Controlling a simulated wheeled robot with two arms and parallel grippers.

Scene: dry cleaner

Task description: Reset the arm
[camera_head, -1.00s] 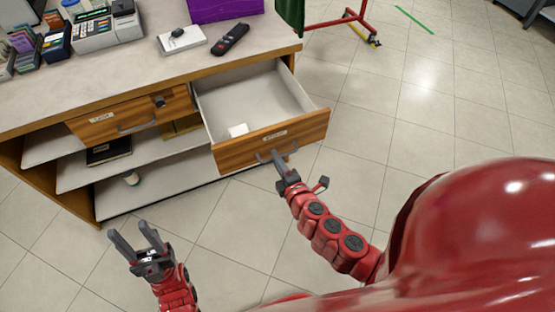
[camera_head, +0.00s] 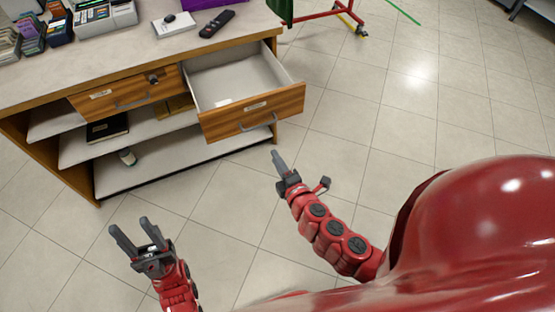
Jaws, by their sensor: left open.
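My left gripper (camera_head: 134,238) is open and empty above the tiled floor, in front of the counter at the lower left. My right gripper (camera_head: 279,160) is clear of the drawer handle (camera_head: 258,122), in front of and below the open drawer (camera_head: 255,108). Its fingers line up from this angle, so I cannot tell whether they are apart. The drawer is pulled out and has a wood front with a grey handle and a small white item (camera_head: 222,102) inside.
The counter (camera_head: 110,55) holds card racks, a register (camera_head: 103,18), a white box (camera_head: 175,25) and a black remote (camera_head: 217,23). A second drawer (camera_head: 125,92) is at left, above shelves with a black book (camera_head: 107,128) and a small cup.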

